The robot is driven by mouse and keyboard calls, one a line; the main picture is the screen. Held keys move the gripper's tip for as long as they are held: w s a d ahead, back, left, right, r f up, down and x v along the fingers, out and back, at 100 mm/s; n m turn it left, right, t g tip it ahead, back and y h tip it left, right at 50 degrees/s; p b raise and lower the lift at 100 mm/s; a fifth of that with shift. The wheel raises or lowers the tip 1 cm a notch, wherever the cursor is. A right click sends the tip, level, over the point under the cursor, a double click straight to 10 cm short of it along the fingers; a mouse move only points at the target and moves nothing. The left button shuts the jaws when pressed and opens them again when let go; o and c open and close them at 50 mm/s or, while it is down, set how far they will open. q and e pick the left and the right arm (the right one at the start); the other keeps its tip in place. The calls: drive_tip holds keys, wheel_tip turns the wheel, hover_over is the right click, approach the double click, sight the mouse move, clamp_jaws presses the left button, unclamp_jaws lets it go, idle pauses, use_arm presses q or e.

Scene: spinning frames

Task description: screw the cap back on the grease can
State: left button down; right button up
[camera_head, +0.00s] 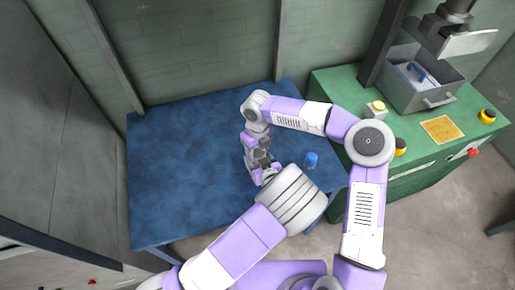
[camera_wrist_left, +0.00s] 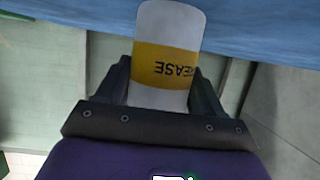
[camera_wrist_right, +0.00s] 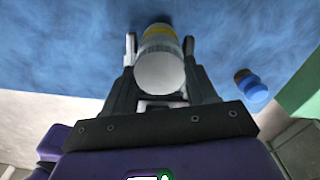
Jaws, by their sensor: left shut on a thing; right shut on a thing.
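The grease can (camera_wrist_left: 165,62) is white with a yellow band lettered GREASE, upside down in the left wrist view. My left gripper (camera_wrist_left: 163,85) is shut around its body. In the right wrist view, a pale round cap (camera_wrist_right: 160,73) faces the camera, with ribbed sides between the fingers of my right gripper (camera_wrist_right: 160,50), which is shut on it. The can's yellow band (camera_wrist_right: 160,31) shows just beyond, in line with the cap; whether the threads are engaged cannot be seen. In the head view the grippers meet over the table, and the can is mostly hidden.
A small blue-topped item (camera_head: 311,160) stands on the blue table (camera_head: 180,150) right of the grippers; it also shows in the right wrist view (camera_wrist_right: 250,85). A green bench (camera_head: 340,85) with a grey metal bin (camera_head: 400,95) adjoins at right. The table's left side is clear.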

drive_tip(key=m, duration=0.3)
drive_tip(key=shift+m, duration=0.3)
drive_tip(key=m, duration=0.5)
drive_tip(key=o, duration=1.2)
drive_tip(key=shift+c, duration=0.2)
drive_tip(key=shift+r, duration=2.3)
drive_tip(key=shift+m, duration=0.3)
drive_tip(key=shift+c, duration=0.3)
